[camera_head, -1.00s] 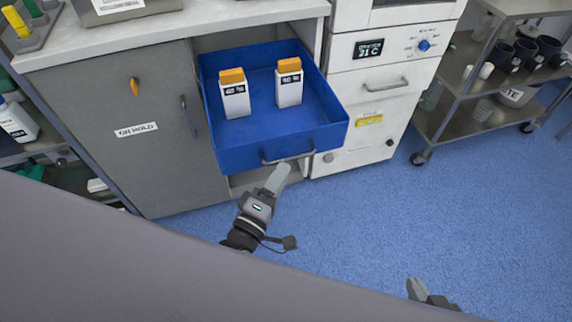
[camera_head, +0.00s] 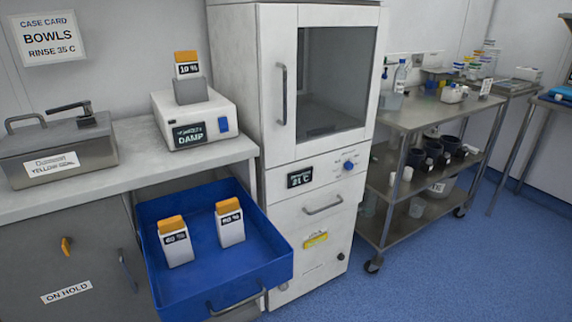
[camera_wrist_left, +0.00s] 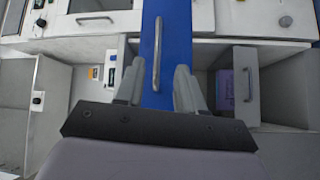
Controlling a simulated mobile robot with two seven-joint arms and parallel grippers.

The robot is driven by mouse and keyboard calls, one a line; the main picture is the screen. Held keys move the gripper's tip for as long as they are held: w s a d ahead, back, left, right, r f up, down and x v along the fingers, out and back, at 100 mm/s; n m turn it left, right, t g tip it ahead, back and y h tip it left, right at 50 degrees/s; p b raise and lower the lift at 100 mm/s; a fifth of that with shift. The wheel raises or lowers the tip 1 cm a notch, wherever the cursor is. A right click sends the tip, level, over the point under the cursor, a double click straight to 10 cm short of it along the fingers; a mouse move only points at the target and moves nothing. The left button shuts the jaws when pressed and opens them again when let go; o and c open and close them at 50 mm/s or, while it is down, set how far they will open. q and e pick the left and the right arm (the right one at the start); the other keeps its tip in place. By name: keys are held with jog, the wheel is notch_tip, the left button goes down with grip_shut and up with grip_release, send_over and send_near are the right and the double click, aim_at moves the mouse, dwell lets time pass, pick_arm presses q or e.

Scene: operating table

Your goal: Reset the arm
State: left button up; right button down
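My left gripper (camera_wrist_left: 159,92) shows in the left wrist view with its two fingers apart and nothing between them. The blue drawer (camera_wrist_left: 178,35) and its metal handle (camera_wrist_left: 156,55) lie beyond the fingertips. In the head view the blue drawer (camera_head: 205,283) is pulled out, with two white bottles with orange caps, a left one (camera_head: 177,249) and a right one (camera_head: 231,229), standing inside. Neither arm shows in the head view, and my right gripper is in no current view.
A white cabinet (camera_head: 306,215) with a glass door stands right of the drawer. A counter (camera_head: 140,160) holds a lidded metal box (camera_head: 58,155) and a white device (camera_head: 196,118). A metal cart (camera_head: 385,205) with dark mugs stands further right. Blue floor (camera_head: 440,270) is clear in front.

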pick_arm(q)
jog(key=s+a+r+m+g+y+p, duration=0.1)
jog(key=s+a+r+m+g+p, duration=0.1)
jog(key=s+a+m+g+p, duration=0.4)
jog(key=s+m+g+p, duration=0.2)
jog(key=s+m, duration=0.3)
jog(key=m, duration=0.4)
jog(key=shift+a+r+y+p, duration=0.25)
jog(key=shift+y+p, duration=0.15)
jog(key=shift+p, duration=0.2)
dwell(5.9)
